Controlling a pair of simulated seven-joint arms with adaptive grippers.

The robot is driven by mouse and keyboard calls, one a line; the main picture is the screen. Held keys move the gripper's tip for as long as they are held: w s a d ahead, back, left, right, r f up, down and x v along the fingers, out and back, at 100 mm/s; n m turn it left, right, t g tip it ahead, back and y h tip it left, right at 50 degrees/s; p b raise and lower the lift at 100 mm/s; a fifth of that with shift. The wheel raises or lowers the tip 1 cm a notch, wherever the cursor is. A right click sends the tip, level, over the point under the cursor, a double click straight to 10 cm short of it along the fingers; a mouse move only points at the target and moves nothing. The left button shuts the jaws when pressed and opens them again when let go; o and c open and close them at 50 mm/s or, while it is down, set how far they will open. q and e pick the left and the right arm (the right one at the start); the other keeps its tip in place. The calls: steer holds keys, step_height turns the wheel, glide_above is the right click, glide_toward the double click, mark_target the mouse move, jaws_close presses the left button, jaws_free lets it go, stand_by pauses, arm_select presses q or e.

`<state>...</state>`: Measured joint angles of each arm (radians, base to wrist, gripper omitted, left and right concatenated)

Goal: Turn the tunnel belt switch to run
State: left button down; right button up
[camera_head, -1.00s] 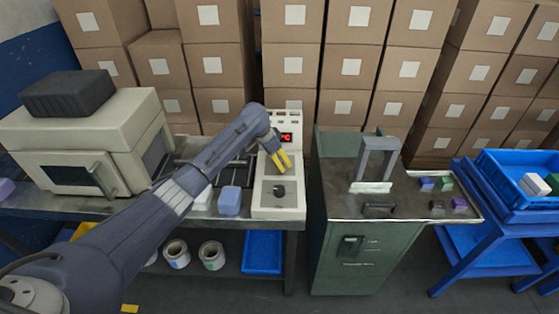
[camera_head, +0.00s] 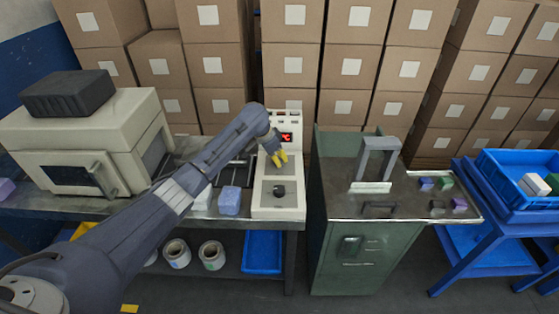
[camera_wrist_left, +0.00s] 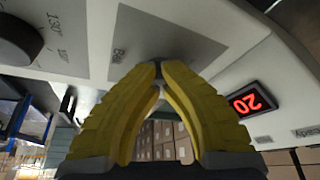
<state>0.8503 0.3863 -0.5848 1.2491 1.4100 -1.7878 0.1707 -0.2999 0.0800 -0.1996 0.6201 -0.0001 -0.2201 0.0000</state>
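The control panel (camera_head: 292,212) is a pale box at the right end of the bench, with a lit red display (camera_head: 286,138) and a black round dial (camera_head: 279,190). My left gripper (camera_head: 279,160) is over its upper part, between display and dial. In the left wrist view, the yellow fingers (camera_wrist_left: 158,68) come together at their tips against a grey plate (camera_wrist_left: 165,45) lettered partly "Bel". The tunnel belt switch is not clearly visible; the fingertips cover that spot, and I cannot tell whether they grip it. The dial (camera_wrist_left: 18,42) and display (camera_wrist_left: 252,99) flank the fingers. My right gripper is out of view.
A cream machine (camera_head: 85,140) with a black block on top stands left on the bench. A blue-lilac block (camera_head: 229,201) sits beside the panel. A green cabinet (camera_head: 345,250) with a grey arch stands to the right. Stacked cartons fill the back.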

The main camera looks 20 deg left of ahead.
arm_select(q)
steer(key=shift+m, duration=0.4)
steer(key=m+g, duration=0.1)
steer(key=m, duration=0.1)
steer(key=m+g+h, duration=0.1)
steer(key=m, duration=0.1)
steer(key=shift+w+m, duration=0.1)
steer(key=shift+m, duration=0.3)
steer(key=m+g, duration=0.2)
steer(key=m, duration=0.4)
steer(key=shift+m, duration=0.3)
steer(key=c, duration=1.1)
jaws_free()
steer(key=v, duration=1.2)
steer(key=shift+w+a, duration=0.1)
steer(key=shift+w, duration=0.15)
